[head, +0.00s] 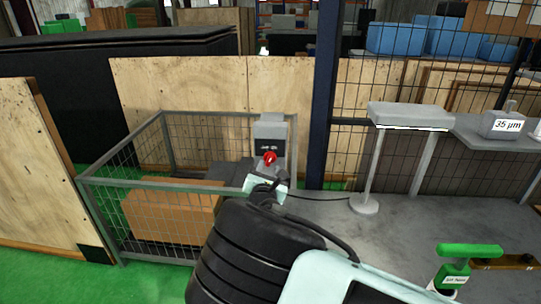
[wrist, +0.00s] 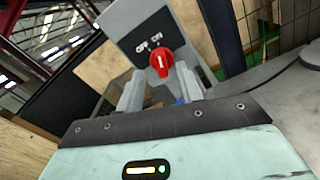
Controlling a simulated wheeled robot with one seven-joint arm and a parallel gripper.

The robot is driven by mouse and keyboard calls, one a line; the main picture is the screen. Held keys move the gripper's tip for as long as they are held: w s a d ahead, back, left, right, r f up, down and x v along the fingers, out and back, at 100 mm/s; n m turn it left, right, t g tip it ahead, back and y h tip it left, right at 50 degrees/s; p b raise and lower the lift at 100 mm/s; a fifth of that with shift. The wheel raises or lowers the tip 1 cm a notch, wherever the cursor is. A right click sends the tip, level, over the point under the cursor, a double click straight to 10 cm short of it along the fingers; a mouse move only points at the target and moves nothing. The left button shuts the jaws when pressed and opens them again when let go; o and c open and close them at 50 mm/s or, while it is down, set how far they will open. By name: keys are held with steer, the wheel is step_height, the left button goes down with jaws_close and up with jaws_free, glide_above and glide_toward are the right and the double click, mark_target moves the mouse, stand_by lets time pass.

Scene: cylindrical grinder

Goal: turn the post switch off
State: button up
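The post switch is a red knob (wrist: 161,62) with a white mark on the face of a grey box (wrist: 148,22). OFF and ON labels sit above the knob; which label the mark points to is hard to tell. In the head view the red knob (head: 269,158) shows on the upright grey box (head: 269,128). My gripper (wrist: 160,76) is open, with its two grey fingers apart on either side of the knob in the wrist view. I cannot tell whether they touch it. In the head view my gripper (head: 265,186) is just below the knob, its fingers partly hidden by my wrist.
A wire-mesh cage (head: 110,208) holding a brown box (head: 172,212) stands left of the post. A dark blue pillar (head: 323,90) and a grey stand (head: 408,116) are to the right. Wooden panels are behind.

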mark_target(270, 160)
steer(key=shift+w+d+p, duration=0.1)
steer(key=shift+w+p, duration=0.45)
steer(key=shift+w, duration=1.85)
jaws_close()
